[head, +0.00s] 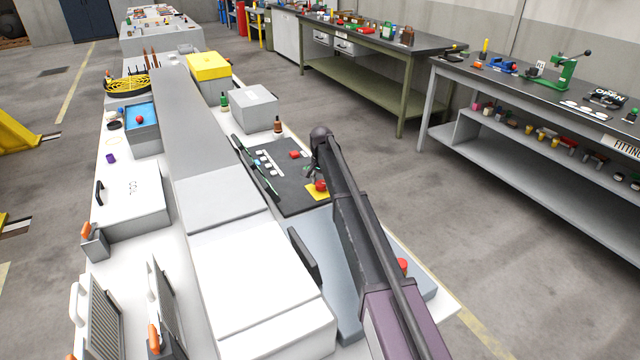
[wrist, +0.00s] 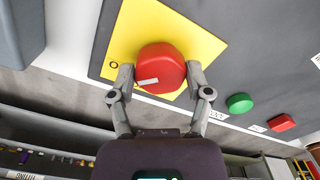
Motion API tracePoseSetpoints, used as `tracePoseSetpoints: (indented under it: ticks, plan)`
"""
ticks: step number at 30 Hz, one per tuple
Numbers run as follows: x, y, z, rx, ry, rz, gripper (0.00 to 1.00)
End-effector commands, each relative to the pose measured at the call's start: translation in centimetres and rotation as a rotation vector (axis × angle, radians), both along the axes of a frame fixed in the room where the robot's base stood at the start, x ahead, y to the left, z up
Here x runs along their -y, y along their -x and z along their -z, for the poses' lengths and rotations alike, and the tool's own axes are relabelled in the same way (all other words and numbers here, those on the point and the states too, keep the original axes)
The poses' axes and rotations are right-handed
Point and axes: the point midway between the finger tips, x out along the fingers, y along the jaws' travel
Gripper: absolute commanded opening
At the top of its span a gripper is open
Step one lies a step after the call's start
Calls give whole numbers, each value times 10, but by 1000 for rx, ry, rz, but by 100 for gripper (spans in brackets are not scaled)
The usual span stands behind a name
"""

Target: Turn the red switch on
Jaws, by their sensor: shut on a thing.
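The red switch (wrist: 160,68) is a big rounded red knob with a white mark on its face. It sits on a yellow plate (wrist: 125,35) on a dark grey panel (wrist: 235,60). A dark letter shows on the plate beside the knob, partly hidden. My gripper (wrist: 160,80) has one finger on each side of the knob and is shut on it. In the head view the red switch (head: 321,186) and its yellow plate (head: 314,194) are at the panel's near right corner, with my gripper (head: 313,172) at it, partly hidden by my arm.
A green button (wrist: 238,103) and a smaller red button (wrist: 282,123) lie right of the knob in the wrist view. A grey box (head: 255,107) and a small brown bottle (head: 277,126) stand behind the panel. The floor to the right is clear up to the workbench (head: 520,90).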

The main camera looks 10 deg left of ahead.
Motion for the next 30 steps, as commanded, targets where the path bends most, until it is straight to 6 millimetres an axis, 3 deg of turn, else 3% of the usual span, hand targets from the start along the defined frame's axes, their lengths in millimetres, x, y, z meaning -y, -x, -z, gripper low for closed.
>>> tracePoseSetpoints:
  ticks: [12,27,28,30]
  plan:
    - [1,2,0,-5,2,217,17]
    - [2,3,0,-5,4,242,17]
    - [2,3,0,-5,4,242,73]
    - [2,3,0,-5,4,241,94]
